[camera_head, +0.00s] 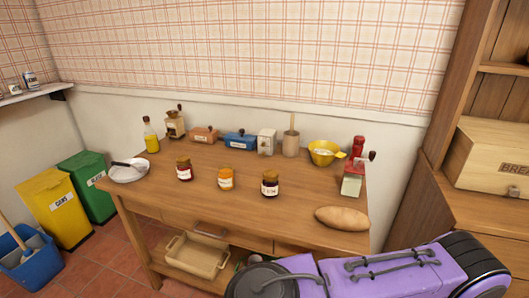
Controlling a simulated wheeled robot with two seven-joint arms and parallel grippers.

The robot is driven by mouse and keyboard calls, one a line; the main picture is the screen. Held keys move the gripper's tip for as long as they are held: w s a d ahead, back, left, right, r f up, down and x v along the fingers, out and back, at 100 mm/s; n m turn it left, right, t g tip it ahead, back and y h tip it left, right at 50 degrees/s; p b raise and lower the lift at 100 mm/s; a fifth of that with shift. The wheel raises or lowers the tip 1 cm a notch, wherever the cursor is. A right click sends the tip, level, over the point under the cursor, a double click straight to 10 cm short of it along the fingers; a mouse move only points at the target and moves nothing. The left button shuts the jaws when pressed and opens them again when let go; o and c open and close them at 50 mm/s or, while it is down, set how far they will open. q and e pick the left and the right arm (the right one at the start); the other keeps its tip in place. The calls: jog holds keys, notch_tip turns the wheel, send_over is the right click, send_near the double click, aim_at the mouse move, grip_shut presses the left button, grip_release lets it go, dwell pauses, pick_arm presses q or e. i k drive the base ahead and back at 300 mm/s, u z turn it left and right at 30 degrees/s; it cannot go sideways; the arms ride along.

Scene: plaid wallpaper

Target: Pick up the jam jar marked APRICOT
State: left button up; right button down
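Three jam jars stand upright in a row on the wooden table (215,210). The left jar (184,172) is dark red with a brown lid and a white label. The middle jar (226,180) holds orange jam and has a white label. The right jar (270,187) is dark with a brown lid and a white label. The label words are too small to read, so I cannot confirm which says APRICOT; the middle one has an apricot colour. Neither of my grippers is in view. A purple link of my arm shows at the lower right.
A bread loaf (342,218) lies at the table's right front, and a plate (129,171) at its left end. A bottle (151,136), small boxes, a yellow bowl (323,153) and a red grinder (355,170) line the back and right. The table in front of the jars is clear.

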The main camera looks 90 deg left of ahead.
aim_at(226, 174)
jog(key=u, duration=2.3)
